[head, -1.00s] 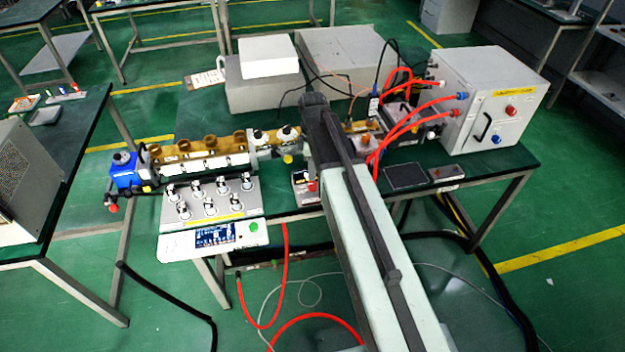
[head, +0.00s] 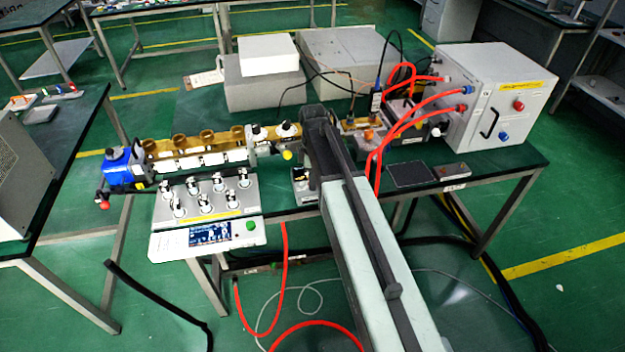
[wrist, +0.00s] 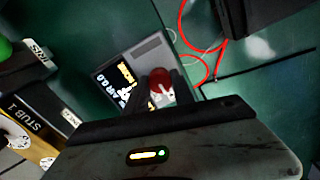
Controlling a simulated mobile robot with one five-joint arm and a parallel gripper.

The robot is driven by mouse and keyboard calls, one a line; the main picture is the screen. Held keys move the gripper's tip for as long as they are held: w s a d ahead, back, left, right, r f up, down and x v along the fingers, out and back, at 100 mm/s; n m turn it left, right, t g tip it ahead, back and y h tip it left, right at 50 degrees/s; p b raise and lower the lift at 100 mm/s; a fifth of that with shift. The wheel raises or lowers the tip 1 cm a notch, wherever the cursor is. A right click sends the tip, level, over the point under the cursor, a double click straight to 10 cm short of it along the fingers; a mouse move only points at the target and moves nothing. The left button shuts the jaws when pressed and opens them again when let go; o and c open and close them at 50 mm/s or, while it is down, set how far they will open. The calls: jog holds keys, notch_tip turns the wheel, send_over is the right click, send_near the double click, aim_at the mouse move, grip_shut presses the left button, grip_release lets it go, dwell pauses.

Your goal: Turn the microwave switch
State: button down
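A small grey box with a black printed label (wrist: 118,80) shows in the wrist view. A round red knob (wrist: 160,82) stands at its lower right. I take this to be the switch. My gripper (wrist: 161,92) has its two dark fingers apart, one on each side of the red knob. I cannot tell whether they touch it. In the head view part of the small box (head: 303,187) shows at the table's front edge, left of my arm. My arm hides the rest of the box and the gripper there.
A white cabinet (head: 500,100) with red and blue buttons stands at the table's right, joined to red hoses (head: 400,130). A brass waveguide row (head: 195,147) and a panel with several knobs (head: 207,205) lie left. In the wrist view a part marked STUB 1 (wrist: 38,125) is close at left.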

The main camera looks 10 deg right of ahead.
jog(key=shift+m, duration=0.4)
jog(key=m, duration=0.5)
jog(key=shift+m, duration=0.3)
jog(key=m, duration=0.5)
jog(key=shift+m, duration=0.4)
jog(key=c, duration=1.3)
grip_release()
jog(key=shift+c, duration=0.2)
